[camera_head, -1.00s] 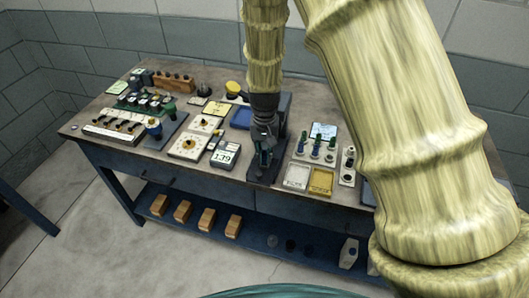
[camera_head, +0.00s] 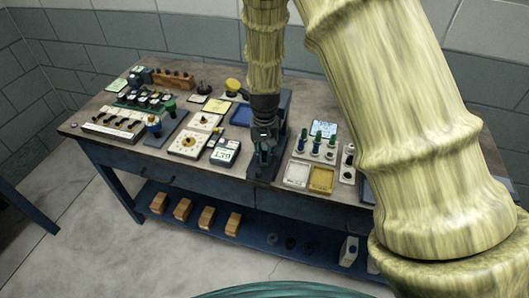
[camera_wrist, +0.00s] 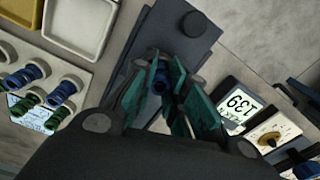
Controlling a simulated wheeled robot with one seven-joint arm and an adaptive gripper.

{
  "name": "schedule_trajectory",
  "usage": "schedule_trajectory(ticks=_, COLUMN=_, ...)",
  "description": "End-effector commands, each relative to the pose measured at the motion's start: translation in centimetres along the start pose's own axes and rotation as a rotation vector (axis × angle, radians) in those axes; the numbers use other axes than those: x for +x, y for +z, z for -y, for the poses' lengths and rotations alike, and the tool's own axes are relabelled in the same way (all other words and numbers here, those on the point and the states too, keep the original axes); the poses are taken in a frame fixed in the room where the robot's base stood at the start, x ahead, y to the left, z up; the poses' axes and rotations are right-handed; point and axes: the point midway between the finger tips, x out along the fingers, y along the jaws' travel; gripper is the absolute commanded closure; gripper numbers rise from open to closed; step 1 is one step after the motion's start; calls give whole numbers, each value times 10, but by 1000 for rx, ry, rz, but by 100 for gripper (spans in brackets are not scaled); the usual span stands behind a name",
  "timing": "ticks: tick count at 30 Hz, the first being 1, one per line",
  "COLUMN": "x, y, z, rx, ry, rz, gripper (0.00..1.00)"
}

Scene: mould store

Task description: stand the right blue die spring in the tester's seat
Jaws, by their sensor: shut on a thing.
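My gripper (camera_head: 263,148) is over the dark tester (camera_head: 285,103), near the middle of the bench. In the wrist view the green pads of my gripper (camera_wrist: 165,90) are shut on a blue die spring (camera_wrist: 160,77), seen nearly end-on. The tester's dark base plate (camera_wrist: 165,38) lies behind it, with a round black knob (camera_wrist: 193,24) at one end. The seat is hidden, and I cannot tell whether the spring touches it. Other blue (camera_wrist: 62,90) and green springs (camera_wrist: 55,118) stand in a pale rack to the left in the wrist view.
A display (camera_head: 224,152) reading about 139 stands just left of the tester. A white tray (camera_head: 297,175) and a yellow tray (camera_head: 321,181) lie to its right, in front of the spring rack. Gauges and blocks crowd the left bench.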

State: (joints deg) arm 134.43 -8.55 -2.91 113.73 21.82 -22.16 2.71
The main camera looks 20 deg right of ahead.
Motion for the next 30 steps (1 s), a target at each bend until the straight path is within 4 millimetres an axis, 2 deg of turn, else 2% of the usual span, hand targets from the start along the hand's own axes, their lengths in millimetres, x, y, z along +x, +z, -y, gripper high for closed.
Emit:
schedule_trajectory(ticks=9, x=1, y=0, z=0, rx=0, ry=0, rz=0, gripper=100)
schedule_trajectory(ticks=10, x=1, y=0, z=0, rx=0, ry=0, rz=0, gripper=80)
schedule_trajectory(ticks=13, x=1, y=0, z=0, rx=0, ry=0, rz=-1, gripper=62)
schedule_trajectory(ticks=20, x=1, y=0, z=0, rx=1, ry=0, rz=-1, gripper=60)
schedule_trajectory(ticks=23, x=1, y=0, z=0, rx=1, ry=0, rz=-1, gripper=44)
schedule_trajectory(ticks=24, x=1, y=0, z=0, rx=1, ry=0, rz=-1, gripper=42)
schedule_trajectory(ticks=30, x=1, y=0, z=0, rx=0, ry=0, rz=-1, gripper=42)
